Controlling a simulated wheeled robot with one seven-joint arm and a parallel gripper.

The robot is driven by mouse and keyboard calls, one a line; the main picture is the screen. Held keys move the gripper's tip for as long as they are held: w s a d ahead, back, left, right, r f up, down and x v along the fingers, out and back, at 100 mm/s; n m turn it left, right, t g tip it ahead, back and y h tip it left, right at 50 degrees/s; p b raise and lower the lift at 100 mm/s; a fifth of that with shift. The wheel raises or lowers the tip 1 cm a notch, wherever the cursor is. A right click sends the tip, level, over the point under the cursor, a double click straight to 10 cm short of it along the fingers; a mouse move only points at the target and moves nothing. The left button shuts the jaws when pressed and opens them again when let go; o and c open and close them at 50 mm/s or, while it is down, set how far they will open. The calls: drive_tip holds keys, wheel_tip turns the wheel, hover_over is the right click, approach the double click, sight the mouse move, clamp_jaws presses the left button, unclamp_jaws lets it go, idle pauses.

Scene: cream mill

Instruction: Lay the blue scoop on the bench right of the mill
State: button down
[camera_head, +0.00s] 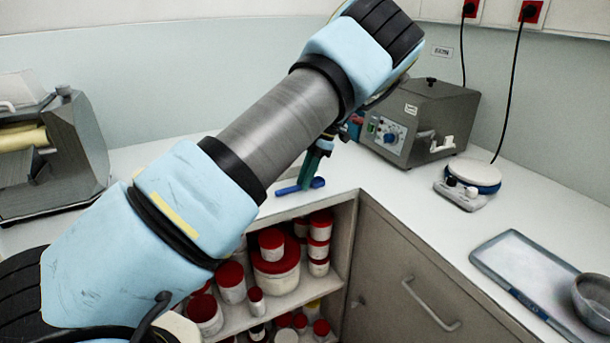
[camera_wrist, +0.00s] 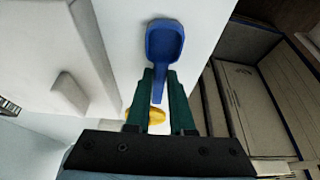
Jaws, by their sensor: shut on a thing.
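The blue scoop (camera_head: 301,187) is at the bench's front edge region, above the open shelf. In the wrist view its bowl (camera_wrist: 164,42) points away from me and its handle runs back between my fingers. My gripper (camera_head: 314,164) is shut on the handle; it also shows in the wrist view (camera_wrist: 159,90). I cannot tell whether the scoop touches the bench. A grey machine with cream-yellow rollers (camera_head: 75,140), which looks like the mill, stands at the far left; the scoop is right of it. My arm hides part of the bench between them.
The white bench (camera_head: 392,200) is clear around the scoop. A grey box with a blue dial (camera_head: 418,118) and a small scale (camera_head: 470,180) stand to the right. A tray (camera_head: 535,270) holds a metal bowl (camera_head: 594,300). Red-lidded jars (camera_head: 276,278) fill the shelf below.

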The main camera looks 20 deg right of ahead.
drive_tip(key=shift+f, duration=0.2)
drive_tip(key=c, duration=0.8)
unclamp_jaws()
drive_tip(key=b+v, duration=0.3)
drive_tip(key=v, duration=0.9)
drive_tip(key=w+a+f+m+g+h, duration=0.2)
drive_tip(key=a+m, duration=0.5)
drive_tip(key=a, duration=1.7)
drive_tip(key=s+a+m+t+h, duration=0.1)
drive_tip(key=s+a+m, duration=0.3)
drive_tip(key=s+a, duration=0.1)
drive_tip(key=s+a+f+m+t+h, duration=0.1)
drive_tip(key=s+a+m, duration=0.3)
drive_tip(key=s, duration=0.1)
drive_tip(key=s+a+f+m+t, duration=0.1)
drive_tip(key=s+a+m+t, duration=0.1)
drive_tip(key=s+a+m, duration=0.3)
drive_tip(key=shift+s+a+f+h, duration=0.15)
drive_tip(key=shift+s+a+h, duration=0.25)
drive_tip(key=shift+s, duration=0.15)
